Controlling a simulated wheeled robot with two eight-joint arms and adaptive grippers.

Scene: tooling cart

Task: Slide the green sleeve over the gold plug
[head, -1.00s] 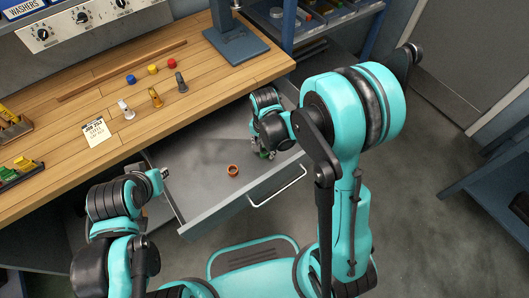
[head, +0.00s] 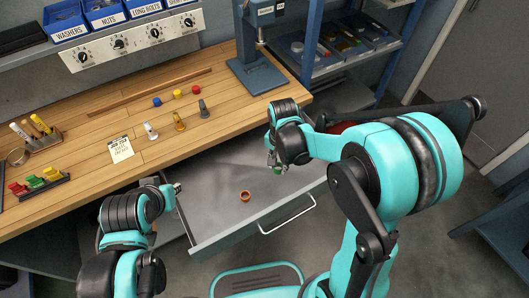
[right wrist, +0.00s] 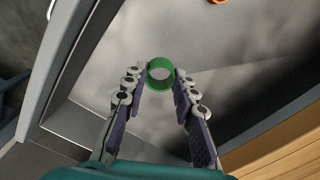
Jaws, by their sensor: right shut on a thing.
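The green sleeve (right wrist: 160,87) is a short open ring. My right gripper (right wrist: 161,73) is shut on it, with a fingertip on each side, in the right wrist view. In the head view the right gripper (head: 276,162) and the sleeve (head: 278,170) are over the right part of the open drawer. The gold plug (head: 179,122) stands upright on the wooden bench, between a white plug (head: 151,131) and a dark grey plug (head: 204,109). My left gripper (head: 177,188) is empty near the drawer's left side; its finger opening is too small to tell.
An orange ring (head: 245,196) lies in the open grey drawer (head: 215,205). A note card (head: 121,149) lies left of the plugs. A blue stand (head: 258,75) is at the bench's right end.

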